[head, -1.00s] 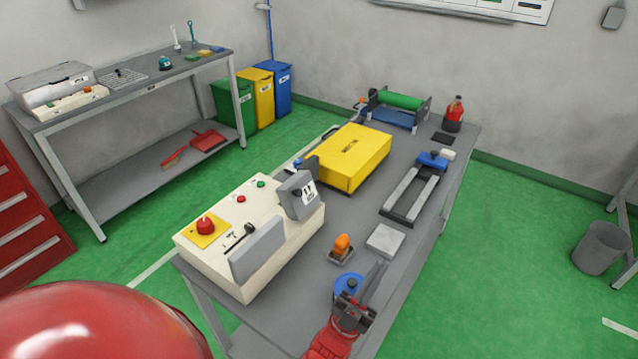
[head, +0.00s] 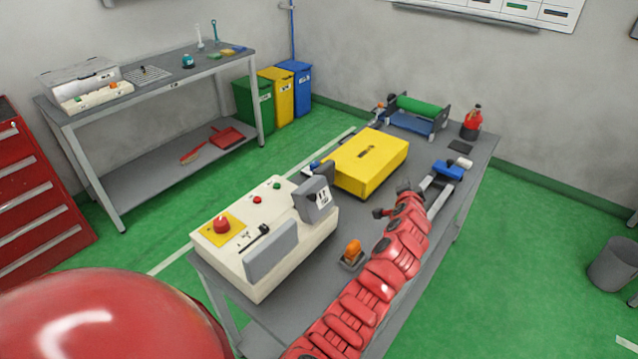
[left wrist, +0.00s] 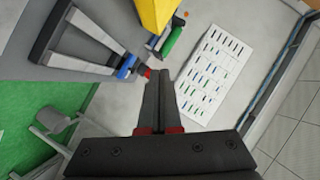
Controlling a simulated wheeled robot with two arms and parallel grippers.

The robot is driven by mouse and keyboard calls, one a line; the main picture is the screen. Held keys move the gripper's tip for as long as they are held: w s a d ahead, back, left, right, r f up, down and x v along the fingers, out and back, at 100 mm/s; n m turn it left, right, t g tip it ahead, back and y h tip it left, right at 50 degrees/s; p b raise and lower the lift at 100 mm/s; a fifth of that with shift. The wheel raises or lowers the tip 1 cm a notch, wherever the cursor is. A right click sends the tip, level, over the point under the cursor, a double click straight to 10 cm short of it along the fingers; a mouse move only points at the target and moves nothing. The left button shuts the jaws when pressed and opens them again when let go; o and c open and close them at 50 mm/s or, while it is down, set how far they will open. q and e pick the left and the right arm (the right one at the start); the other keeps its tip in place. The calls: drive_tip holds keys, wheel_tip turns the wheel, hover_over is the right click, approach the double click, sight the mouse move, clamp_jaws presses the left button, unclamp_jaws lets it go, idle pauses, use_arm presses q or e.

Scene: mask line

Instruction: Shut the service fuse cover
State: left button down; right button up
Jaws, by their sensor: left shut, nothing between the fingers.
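A cream control box (head: 237,272) stands on the near left end of the grey table in the head view. A large plain grey flap (head: 271,250) stands up at its near side. A smaller grey piece with a marked face (head: 314,199) stands tilted at its right end. I cannot tell which one is the service fuse cover. A black lever (head: 254,238) and a red knob on a yellow plate (head: 221,225) are on top. My left gripper (head: 404,187) is right of the box, apart from it, shut and empty; its fingers also show in the left wrist view (left wrist: 159,92). My right gripper is out of view.
A yellow case (head: 366,163) lies behind the box. An orange-handled switch (head: 352,252) sits between box and arm. A blue-ended rail frame (head: 448,170), a green roller (head: 419,107) and a red bottle (head: 471,123) are farther back.

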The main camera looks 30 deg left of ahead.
use_arm(q)
drive_tip(key=s+a+r+n+g+y, duration=0.3)
drive_tip(key=s+a+r+g, duration=0.15)
drive_tip(key=a, duration=0.25)
drive_tip(key=n+g+p, duration=0.2)
drive_tip(key=n+g, duration=0.2)
drive_tip(key=g, duration=0.5)
approach(312, 189)
drive_tip(key=shift+t, duration=0.25)
drive_tip(key=p+x, duration=0.4)
drive_tip(key=x, duration=0.1)
drive_tip(key=shift+s+d+f+p, duration=0.25)
drive_tip(key=shift+s+p, duration=0.05)
drive_tip(key=shift+s, duration=0.05)
drive_tip(key=shift+a+f+y, duration=0.3)
drive_tip(key=shift+a+f, duration=0.05)
drive_tip(key=shift+a, duration=0.25)
drive_tip(key=shift+w, duration=0.1)
drive_tip(key=shift+a+r, duration=0.1)
